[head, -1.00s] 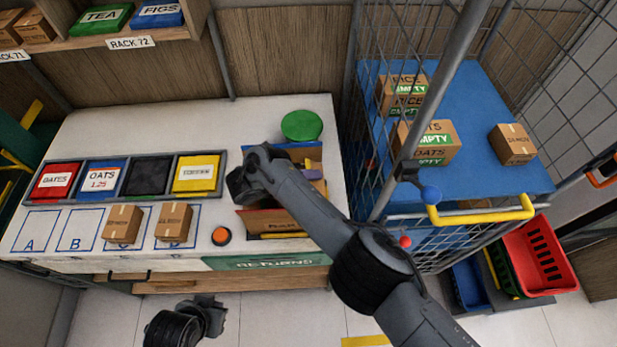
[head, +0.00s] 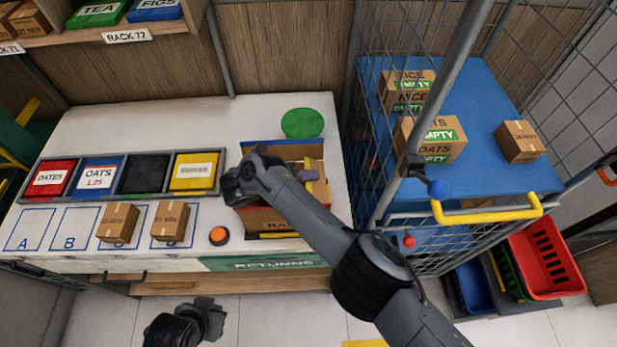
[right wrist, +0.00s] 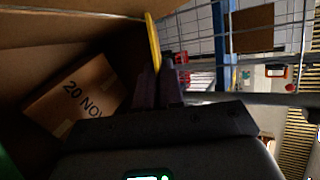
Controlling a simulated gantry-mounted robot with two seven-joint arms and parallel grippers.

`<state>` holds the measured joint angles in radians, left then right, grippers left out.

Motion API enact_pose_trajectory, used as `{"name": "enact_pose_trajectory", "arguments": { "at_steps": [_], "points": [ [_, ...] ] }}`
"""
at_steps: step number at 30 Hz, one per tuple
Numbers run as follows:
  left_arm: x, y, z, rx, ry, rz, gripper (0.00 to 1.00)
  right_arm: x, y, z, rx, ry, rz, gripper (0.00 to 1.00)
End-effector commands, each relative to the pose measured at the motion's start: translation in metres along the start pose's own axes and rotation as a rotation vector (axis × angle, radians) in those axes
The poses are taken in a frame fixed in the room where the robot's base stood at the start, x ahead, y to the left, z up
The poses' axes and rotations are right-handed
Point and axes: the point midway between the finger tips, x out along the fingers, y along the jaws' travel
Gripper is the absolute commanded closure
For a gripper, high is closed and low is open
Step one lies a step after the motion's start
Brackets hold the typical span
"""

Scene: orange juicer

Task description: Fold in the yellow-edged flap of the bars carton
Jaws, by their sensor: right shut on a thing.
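The open bars carton (head: 262,221) stands at the right end of the white counter. Its yellow-edged flap (head: 318,184) is on the right side, partly hidden behind my right arm. In the right wrist view the yellow edge (right wrist: 153,40) runs down to the fingers of my right gripper (right wrist: 159,88), which is shut on it. In the head view the right gripper (head: 307,175) shows only as a small purple patch past my arm. A small box marked 20 NOV (right wrist: 75,97) lies inside the carton. My left gripper (head: 211,316) hangs in front of the counter, away from the carton; its jaws are unclear.
A green disc (head: 301,123) lies behind the carton, and an orange button (head: 219,236) is to its left. Two small boxes (head: 118,222) (head: 170,221) stand on marked squares. A tray of coloured bins (head: 124,175) lies behind them. A wire cage cart (head: 376,110) stands close on the right.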

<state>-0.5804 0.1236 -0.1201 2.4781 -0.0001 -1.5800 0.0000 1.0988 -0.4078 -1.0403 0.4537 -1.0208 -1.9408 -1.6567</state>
Motion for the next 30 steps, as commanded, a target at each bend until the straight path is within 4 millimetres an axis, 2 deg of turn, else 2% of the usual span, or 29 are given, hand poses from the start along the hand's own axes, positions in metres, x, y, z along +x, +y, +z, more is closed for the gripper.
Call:
{"name": "enact_pose_trajectory", "arguments": {
  "at_steps": [4, 5, 6, 9, 20, 26, 30],
  "points": [
    [-0.002, 0.001, -0.001, -0.006, 0.003, 0.005, 1.0, 0.0, 0.0, 0.0, -0.001, 0.0, 0.001, 1.0],
    [-0.002, 0.002, -0.001, -0.007, 0.003, 0.006, 1.0, 0.0, 0.0, 0.0, -0.001, 0.0, 0.001, 0.9],
    [-0.002, 0.002, -0.001, -0.008, 0.003, 0.007, 1.0, 0.0, 0.0, 0.0, -0.001, 0.0, 0.001, 0.83],
    [-0.002, 0.002, -0.001, -0.009, 0.003, 0.008, 1.0, 0.0, 0.0, 0.0, -0.001, 0.0, 0.001, 0.71],
    [-0.004, 0.001, -0.002, -0.006, 0.003, 0.004, 1.0, -0.002, -0.004, 0.001, -0.001, 0.0, 0.001, 0.71],
    [-0.015, -0.001, -0.005, 0.001, 0.002, -0.001, 1.0, -0.012, -0.022, 0.005, 0.0, -0.001, 0.001, 0.71],
    [-0.035, -0.002, -0.011, 0.004, 0.001, -0.003, 1.0, -0.022, -0.045, 0.009, -0.002, 0.001, 0.0, 0.71]
  ]
}}
